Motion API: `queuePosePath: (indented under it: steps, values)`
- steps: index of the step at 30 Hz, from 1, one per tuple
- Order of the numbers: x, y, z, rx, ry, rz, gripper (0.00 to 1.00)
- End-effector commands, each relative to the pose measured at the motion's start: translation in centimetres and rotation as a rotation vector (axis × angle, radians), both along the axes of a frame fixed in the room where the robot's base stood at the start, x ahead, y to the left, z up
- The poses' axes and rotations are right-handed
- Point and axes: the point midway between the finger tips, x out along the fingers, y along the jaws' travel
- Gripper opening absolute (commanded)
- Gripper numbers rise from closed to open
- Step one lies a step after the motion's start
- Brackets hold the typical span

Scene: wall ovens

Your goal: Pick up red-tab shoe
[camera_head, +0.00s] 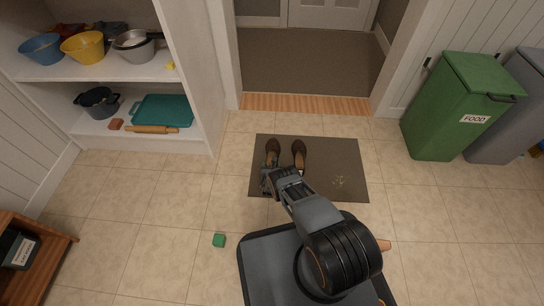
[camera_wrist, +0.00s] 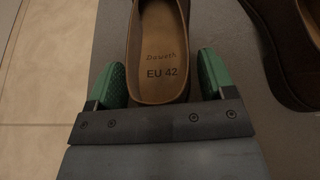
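Two brown slip-on shoes lie side by side on a dark mat (camera_head: 335,160), toes away from me. The left shoe (camera_head: 272,150) is partly covered at its heel by my gripper (camera_head: 269,180). In the wrist view the left shoe (camera_wrist: 160,35) shows a tan insole printed "EU 42". My gripper (camera_wrist: 160,75) is open there, with one green-padded finger on each side of the shoe's heel and small gaps visible. The right shoe (camera_head: 299,153) is free; its edge (camera_wrist: 290,50) shows right of the right finger. No red tab is visible on either shoe.
A green bin (camera_head: 440,115) marked FOOD and a grey bin (camera_head: 510,115) stand at right. White shelves (camera_head: 130,65) with bowls stand at upper left. A small green block (camera_head: 219,240) lies on the tiles. A wooden stand (camera_head: 55,250) is at lower left.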

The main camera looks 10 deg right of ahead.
Motion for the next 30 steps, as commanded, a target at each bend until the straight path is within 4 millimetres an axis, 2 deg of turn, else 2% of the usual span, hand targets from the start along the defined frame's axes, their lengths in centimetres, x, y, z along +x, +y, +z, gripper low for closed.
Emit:
queuePosePath:
  steps: [2,14,22,30]
  values:
    - [0.0,0.0,0.0,0.0,0.0,0.0,0.68]
    - [0.0,0.0,0.1,0.0,-0.002,0.0,0.31]
    - [0.1,0.0,0.7,0.0,-0.003,0.0,0.31]
    - [0.1,0.0,5.6,-0.001,-0.003,0.0,0.31]
